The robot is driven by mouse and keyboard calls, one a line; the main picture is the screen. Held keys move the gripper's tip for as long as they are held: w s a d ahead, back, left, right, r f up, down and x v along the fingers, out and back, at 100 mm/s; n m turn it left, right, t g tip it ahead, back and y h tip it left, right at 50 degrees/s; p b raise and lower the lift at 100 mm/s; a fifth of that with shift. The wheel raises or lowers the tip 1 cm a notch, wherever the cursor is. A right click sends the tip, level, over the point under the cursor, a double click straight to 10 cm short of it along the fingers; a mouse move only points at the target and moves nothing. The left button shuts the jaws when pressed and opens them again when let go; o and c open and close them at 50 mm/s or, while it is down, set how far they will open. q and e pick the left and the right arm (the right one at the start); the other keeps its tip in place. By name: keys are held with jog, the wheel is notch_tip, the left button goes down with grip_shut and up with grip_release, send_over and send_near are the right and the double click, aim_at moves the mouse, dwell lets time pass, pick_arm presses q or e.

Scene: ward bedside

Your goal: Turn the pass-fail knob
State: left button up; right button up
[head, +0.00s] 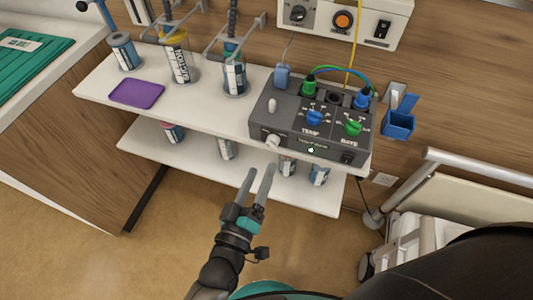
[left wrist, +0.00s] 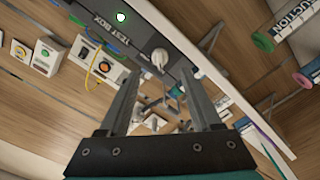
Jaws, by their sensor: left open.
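The grey test box (head: 290,127) stands on the upper shelf, with a white knob (head: 272,141) at the left of its front face. The label by this knob is too small to read, so I cannot tell for sure that it is the pass-fail knob. In the left wrist view, the white knob (left wrist: 160,59) shows between and beyond the fingers, beside the words TEST BOX. My left gripper (head: 259,171) is open and empty, in front of the shelf, just below and left of the knob, apart from it. My right gripper is not in view.
The box top carries a blue knob (head: 314,118), a green knob (head: 352,128) and cable plugs. A purple tray (head: 137,93) and canisters (head: 234,80) stand left on the upper shelf (head: 205,107). A lower shelf (head: 190,155) holds more containers. A bed rail (head: 480,168) is at right.

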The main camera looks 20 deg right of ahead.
pick_arm(q)
jog(key=v, duration=0.8)
jog(key=shift+s+a+p, duration=0.2)
jog(key=shift+p, duration=0.1)
jog(key=s+a+f+m+g+y, duration=0.15)
jog(key=a+f, duration=0.25)
jog(key=f, duration=0.4)
jog(key=s+a+f+m+g+y, duration=0.1)
jog(key=a+f+g+y, duration=0.25)
jog(key=f, duration=0.55)
jog(key=s+a+f+m+g+y, duration=0.1)
jog(key=a+f, duration=0.3)
jog(key=f, duration=0.4)
jog(key=s+a+f+g+y, duration=0.1)
jog(key=s+a+f+g, duration=0.1)
jog(key=s, duration=0.4)
jog(key=s+a+f+m+g+y, duration=0.1)
jog(key=s+a+f+g, duration=0.2)
jog(key=s+a+f, duration=0.1)
jog(key=s+a+f+g+y, duration=0.2)
jog(key=s+f, duration=0.3)
jog(key=s, duration=0.3)
jog(key=shift+a+f+g, duration=0.3)
jog(key=shift+a+g, duration=0.2)
jog(key=shift+a, duration=0.2)
